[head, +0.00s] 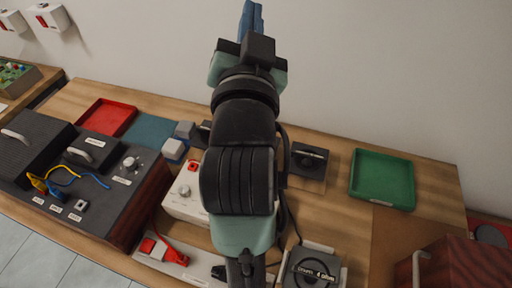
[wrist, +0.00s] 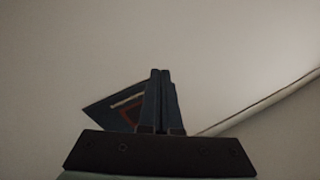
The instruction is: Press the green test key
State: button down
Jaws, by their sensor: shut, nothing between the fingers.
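My gripper (head: 252,14) is raised at the top of the head view, in front of the bare wall and well above the bench. Its blue fingers are together and empty, and they also show shut in the wrist view (wrist: 160,80). I cannot make out a green test key in either view. A white box (head: 184,192) with a grey knob and a red part stands on the bench, partly hidden behind my arm. A dark console (head: 125,195) with a knob, small labels and a small square button (head: 82,205) is at the left.
A red tray (head: 108,117) lies at the back left and a green tray (head: 382,178) at the right. A green panel with small knobs (head: 15,75) is at the far left. Black units (head: 309,160) and a red box (head: 460,265) are on the right. The wrist view has a dark triangular shape (wrist: 105,108).

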notch_tip(320, 180, down, 12)
jog(key=w+f+m+g+p, duration=0.1)
jog(key=w+m+g+p, duration=0.1)
jog(key=g, duration=0.2)
jog(key=s+f+m+g+p, duration=0.2)
jog(key=s+f, duration=0.3)
jog(key=f, duration=0.6)
jog(key=s+f+m+g+h+p, duration=0.1)
jog(key=s+f+g, duration=0.3)
jog(key=f, duration=0.8)
jog(key=shift+s+f+m+g+p, duration=0.15)
jog(key=shift+s+m+g+p, duration=0.3)
jog(key=shift+m, duration=0.35)
notch_tip(320, 180, down, 9)
jog(key=b, duration=0.7)
jog(key=shift+w+b, duration=0.1)
jog(key=shift+b, duration=0.2)
jog(key=shift+f+b, duration=0.25)
jog(key=shift+b, duration=0.05)
